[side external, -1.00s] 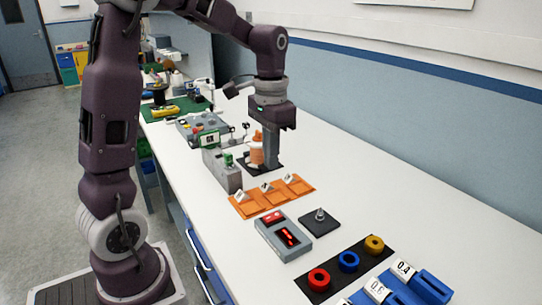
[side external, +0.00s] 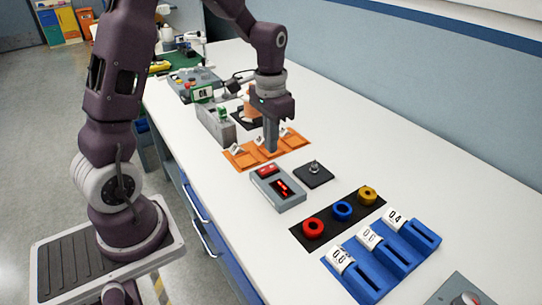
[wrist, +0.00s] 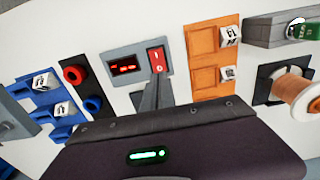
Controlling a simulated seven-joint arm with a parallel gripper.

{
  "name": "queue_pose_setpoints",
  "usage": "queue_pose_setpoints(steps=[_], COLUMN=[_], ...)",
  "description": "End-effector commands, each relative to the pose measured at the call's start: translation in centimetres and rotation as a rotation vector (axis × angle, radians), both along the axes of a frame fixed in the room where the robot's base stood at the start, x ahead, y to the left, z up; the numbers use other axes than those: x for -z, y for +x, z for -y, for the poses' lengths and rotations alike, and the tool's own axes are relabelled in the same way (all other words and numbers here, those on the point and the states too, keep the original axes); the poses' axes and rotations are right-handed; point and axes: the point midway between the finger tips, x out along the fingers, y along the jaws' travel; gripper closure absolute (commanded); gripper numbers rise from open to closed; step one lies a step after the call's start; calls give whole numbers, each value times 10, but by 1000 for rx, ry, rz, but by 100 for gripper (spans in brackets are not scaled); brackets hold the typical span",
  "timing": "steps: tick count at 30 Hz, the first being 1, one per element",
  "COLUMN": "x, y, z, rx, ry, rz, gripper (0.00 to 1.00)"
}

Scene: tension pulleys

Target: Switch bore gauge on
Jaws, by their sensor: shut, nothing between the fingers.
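The bore gauge (side external: 291,201) is a grey box on the white bench, with a red rocker switch (side external: 266,170) at its far end and a dark display (side external: 283,188) showing red marks. In the wrist view the red switch (wrist: 157,59) stands beside the lit red display (wrist: 123,68). My gripper (side external: 271,149) points down over the orange trays, just beyond the gauge's switch end. Its fingers are shut and empty. In the wrist view the fingertips (wrist: 157,77) overlap the lower edge of the switch; I cannot tell if they touch it.
An orange tray row (side external: 247,158) lies beneath my gripper. A black pad with a metal stud (side external: 314,172) is right of the gauge. Red (side external: 313,228), blue and yellow rings sit on a dark mat nearer. A copper spool (wrist: 299,94) shows in the wrist view.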

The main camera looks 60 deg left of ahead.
Motion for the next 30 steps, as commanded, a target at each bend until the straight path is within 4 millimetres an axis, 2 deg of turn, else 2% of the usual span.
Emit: queue_pose_setpoints(steps=[3, 9, 30], x=[23, 45, 53], y=[-1, -1, 0], z=[0, 0, 0], rx=[0, 0, 0], ry=[-2, -1, 0], rz=[-5, -3, -3], gripper=[100, 100, 100])
